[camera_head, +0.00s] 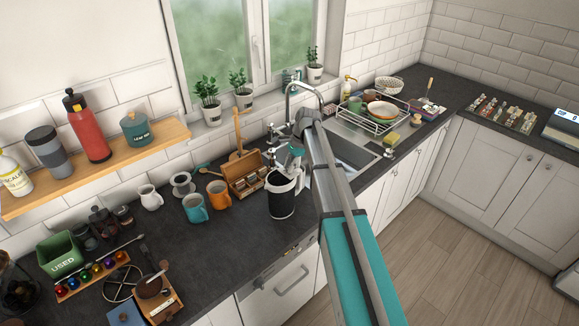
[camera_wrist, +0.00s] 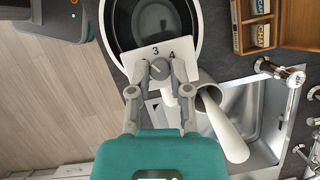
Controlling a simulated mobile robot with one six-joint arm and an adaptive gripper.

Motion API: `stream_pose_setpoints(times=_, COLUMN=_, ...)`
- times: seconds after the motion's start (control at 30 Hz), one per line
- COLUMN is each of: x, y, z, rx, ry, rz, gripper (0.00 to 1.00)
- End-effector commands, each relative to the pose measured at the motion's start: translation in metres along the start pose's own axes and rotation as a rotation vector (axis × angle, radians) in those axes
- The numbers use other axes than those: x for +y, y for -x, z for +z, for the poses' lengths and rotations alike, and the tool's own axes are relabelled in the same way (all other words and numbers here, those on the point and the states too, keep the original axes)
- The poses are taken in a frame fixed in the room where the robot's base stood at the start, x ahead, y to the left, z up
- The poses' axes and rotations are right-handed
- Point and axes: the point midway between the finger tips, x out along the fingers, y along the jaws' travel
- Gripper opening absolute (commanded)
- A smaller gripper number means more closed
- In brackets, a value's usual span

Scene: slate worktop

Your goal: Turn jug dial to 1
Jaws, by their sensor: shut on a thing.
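The jug (camera_head: 282,200) is dark with a white rim and stands on the worktop near the front edge, left of the sink. In the wrist view I look down into its open, dark inside (camera_wrist: 150,22). Its dial (camera_wrist: 159,68) is a small grey knob on a white plate (camera_wrist: 145,52) with the numbers 3 and 4 showing. My gripper (camera_wrist: 160,72) is shut on the dial, one finger on each side. The other numbers are hidden, and I cannot tell which number the dial points at.
A wooden tea box (camera_head: 243,175) stands just behind the jug, with orange (camera_head: 218,194) and teal (camera_head: 195,208) mugs to the left. The sink (camera_head: 348,150) and tap (camera_head: 290,95) lie to the right. A dish rack (camera_head: 372,120) stands beyond.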

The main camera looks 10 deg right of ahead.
Motion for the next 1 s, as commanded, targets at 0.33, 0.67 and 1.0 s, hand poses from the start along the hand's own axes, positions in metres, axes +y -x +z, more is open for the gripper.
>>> stream_pose_setpoints(times=0.33, x=-0.0034, y=-0.0002, z=0.0005, rx=0.000, ry=0.305, rz=0.127, gripper=0.00)
stream_pose_setpoints(times=0.67, x=-0.0043, y=-0.0006, z=0.0011, rx=0.001, ry=0.593, rz=0.247, gripper=0.00)
stream_pose_setpoints(times=1.0, x=-0.0048, y=-0.0012, z=0.0027, rx=0.000, ry=0.892, rz=0.370, gripper=0.00)
